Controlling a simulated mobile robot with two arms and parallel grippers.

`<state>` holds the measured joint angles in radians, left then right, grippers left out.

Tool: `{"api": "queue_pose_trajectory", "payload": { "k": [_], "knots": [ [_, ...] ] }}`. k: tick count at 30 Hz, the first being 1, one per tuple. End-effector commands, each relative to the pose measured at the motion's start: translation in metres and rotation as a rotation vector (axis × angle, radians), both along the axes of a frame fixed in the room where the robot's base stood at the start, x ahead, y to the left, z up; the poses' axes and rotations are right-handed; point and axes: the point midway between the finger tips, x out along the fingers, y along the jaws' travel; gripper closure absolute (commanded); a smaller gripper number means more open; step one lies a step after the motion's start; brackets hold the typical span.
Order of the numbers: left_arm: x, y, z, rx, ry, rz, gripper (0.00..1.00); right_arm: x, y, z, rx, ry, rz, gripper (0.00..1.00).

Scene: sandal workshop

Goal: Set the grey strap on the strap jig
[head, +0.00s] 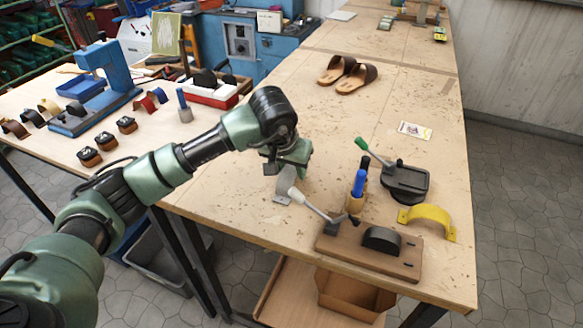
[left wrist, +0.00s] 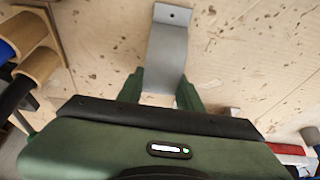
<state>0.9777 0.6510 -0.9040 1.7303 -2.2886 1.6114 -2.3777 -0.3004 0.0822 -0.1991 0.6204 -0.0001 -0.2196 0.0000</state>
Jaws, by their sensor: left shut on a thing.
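The grey strap (head: 284,190) is a curved band with a flat end that has a hole, seen clearly in the left wrist view (left wrist: 168,55). My left gripper (head: 283,168) is shut on it; both green fingers (left wrist: 160,92) are at the band's sides. The strap is close to the bench top; I cannot tell whether it touches. The strap jig (head: 330,244) is a brown board with a black arched form (head: 382,240) and a white-handled lever (head: 312,204), lying to the right of and nearer than the strap. The form is bare. My right gripper is not in view.
A black press with a green lever (head: 405,182) and a yellow strap (head: 430,216) are on the right. Sandals (head: 347,74) lie farther back. The bench middle is clear.

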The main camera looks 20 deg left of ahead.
Motion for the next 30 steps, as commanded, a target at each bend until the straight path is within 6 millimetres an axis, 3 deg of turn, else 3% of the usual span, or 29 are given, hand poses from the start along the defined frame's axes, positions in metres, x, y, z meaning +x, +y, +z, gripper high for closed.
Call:
{"api": "queue_pose_trajectory", "payload": {
  "k": [3,4,6,19,30],
  "knots": [
    [0.0,0.0,-0.004,0.0,-0.001,0.0,1.0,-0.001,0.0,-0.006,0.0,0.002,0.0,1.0],
    [0.0,0.0,-0.003,0.0,0.0,0.0,0.56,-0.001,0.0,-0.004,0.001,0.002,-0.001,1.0],
    [0.0,0.0,-0.002,0.0,0.0,0.0,0.42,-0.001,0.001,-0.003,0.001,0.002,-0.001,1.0],
    [-0.001,0.0,0.005,0.0,-0.002,0.0,0.42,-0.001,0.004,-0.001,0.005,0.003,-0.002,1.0],
    [-0.03,0.001,0.075,0.0,-0.005,-0.001,0.42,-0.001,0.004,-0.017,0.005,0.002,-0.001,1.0]
  ]
}}
